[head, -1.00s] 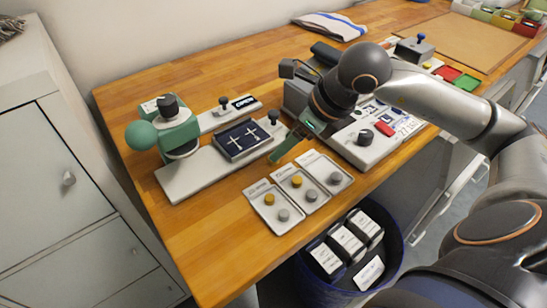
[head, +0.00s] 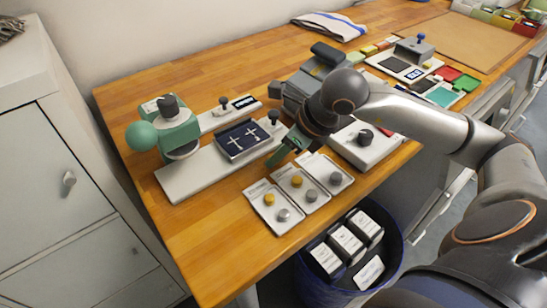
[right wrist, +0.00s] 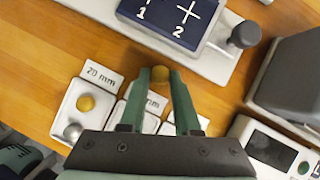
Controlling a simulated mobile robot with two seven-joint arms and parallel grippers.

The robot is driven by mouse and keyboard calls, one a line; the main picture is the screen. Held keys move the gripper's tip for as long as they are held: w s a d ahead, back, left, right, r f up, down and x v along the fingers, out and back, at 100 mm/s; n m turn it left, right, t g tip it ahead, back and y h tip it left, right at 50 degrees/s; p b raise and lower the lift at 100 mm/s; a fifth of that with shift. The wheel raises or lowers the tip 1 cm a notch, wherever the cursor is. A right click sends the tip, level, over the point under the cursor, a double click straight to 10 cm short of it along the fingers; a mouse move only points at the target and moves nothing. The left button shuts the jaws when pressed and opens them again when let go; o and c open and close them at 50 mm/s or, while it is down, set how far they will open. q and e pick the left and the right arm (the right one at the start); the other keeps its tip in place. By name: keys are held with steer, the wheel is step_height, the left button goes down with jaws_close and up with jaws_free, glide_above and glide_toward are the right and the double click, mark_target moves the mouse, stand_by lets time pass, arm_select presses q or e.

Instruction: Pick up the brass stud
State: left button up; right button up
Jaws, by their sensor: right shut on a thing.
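My right gripper (right wrist: 160,75) is shut on a round brass stud (right wrist: 161,76), held between its green fingertips. In the head view the right gripper (head: 274,162) hangs in the air between the dark blue tray and the stud cards, and the stud in it is hidden there. The left card bears another brass stud (head: 269,199) and a grey stud (head: 283,215). The middle card has a brass stud (head: 296,181) and a grey one (head: 311,195). The right card shows a grey stud (head: 335,178); its far part is partly hidden. My left gripper is out of view.
The dark blue tray (right wrist: 127,8) with white crosses sits on a pale base, beside a green press (head: 178,132) with a round knob. A blue bin (head: 395,262) holds boxes below the table edge.

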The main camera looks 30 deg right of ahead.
jaws_close()
steer(key=shift+r, duration=0.1)
